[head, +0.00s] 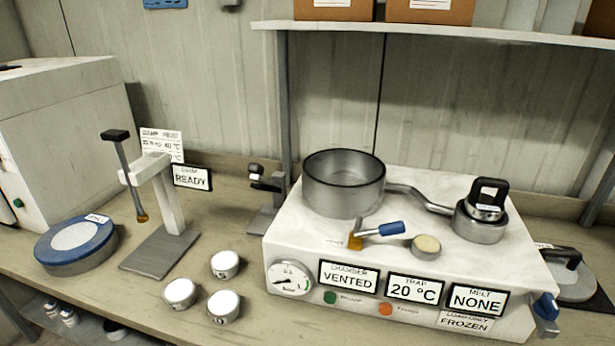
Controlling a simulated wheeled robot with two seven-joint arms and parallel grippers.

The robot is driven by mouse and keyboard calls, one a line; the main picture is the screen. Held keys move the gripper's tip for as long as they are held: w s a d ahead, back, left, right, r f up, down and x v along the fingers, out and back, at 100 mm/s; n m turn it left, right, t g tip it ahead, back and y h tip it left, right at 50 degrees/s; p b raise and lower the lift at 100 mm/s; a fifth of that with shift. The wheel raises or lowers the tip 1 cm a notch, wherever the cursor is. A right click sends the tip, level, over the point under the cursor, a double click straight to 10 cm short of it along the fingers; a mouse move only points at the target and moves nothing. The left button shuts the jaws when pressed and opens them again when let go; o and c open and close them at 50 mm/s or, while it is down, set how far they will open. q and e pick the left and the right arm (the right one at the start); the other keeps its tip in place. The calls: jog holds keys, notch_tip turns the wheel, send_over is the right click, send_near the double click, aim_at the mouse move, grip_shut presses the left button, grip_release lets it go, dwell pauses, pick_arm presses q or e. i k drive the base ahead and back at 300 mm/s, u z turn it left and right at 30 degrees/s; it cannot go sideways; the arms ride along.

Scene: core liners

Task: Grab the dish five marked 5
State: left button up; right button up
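Three small round metal dishes with white tops stand close together on the bench in the head view. One dish is at the back (225,264), one at the front left (180,293) and one at the front right (223,307). Small dark marks show on their sides, too small to read, so I cannot tell which is marked 5. Neither of my grippers is in view.
A white machine (400,262) with a metal chamber (344,185) and signs stands right of the dishes. A lever stand (160,250) and a blue-rimmed round disc (76,243) stand left. A shelf (450,32) with boxes runs above. Bare bench surrounds the dishes.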

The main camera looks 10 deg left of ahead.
aim_at(179, 293)
jog(key=u, duration=1.35)
